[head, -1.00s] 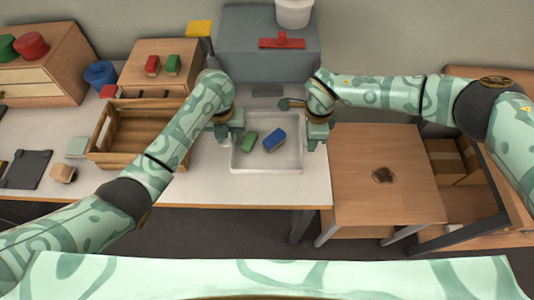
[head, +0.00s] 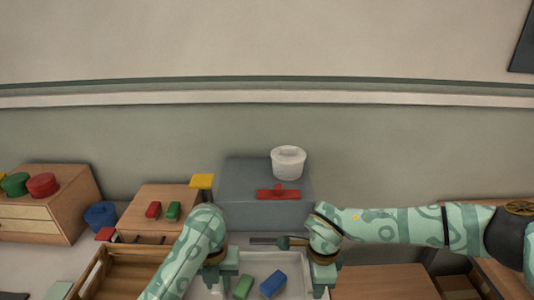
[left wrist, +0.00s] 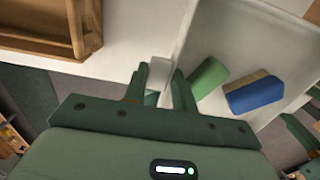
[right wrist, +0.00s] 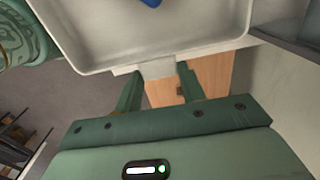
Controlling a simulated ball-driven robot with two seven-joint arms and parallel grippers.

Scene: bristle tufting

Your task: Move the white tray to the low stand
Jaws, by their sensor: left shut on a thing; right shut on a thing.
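The white tray (head: 262,263) is at the bottom of the head view, between my two grippers. A green block (head: 243,286) and a blue brush-like block (head: 272,284) lie in it. My left gripper (head: 221,283) is shut on a tab at the tray's left side; the tab shows in the left wrist view (left wrist: 157,73). My right gripper (head: 321,283) is shut on the opposite tab, which shows in the right wrist view (right wrist: 157,68). I cannot tell whether the tray touches the table. A low wooden stand (head: 385,281) shows partly at the right.
A wooden crate (head: 95,284) is close left of my left gripper. Behind the tray, a grey box (head: 240,210) carries a white pot (head: 288,162) and a red piece (head: 278,193). A blue cup (head: 101,216) and wooden cabinet (head: 75,207) are farther left.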

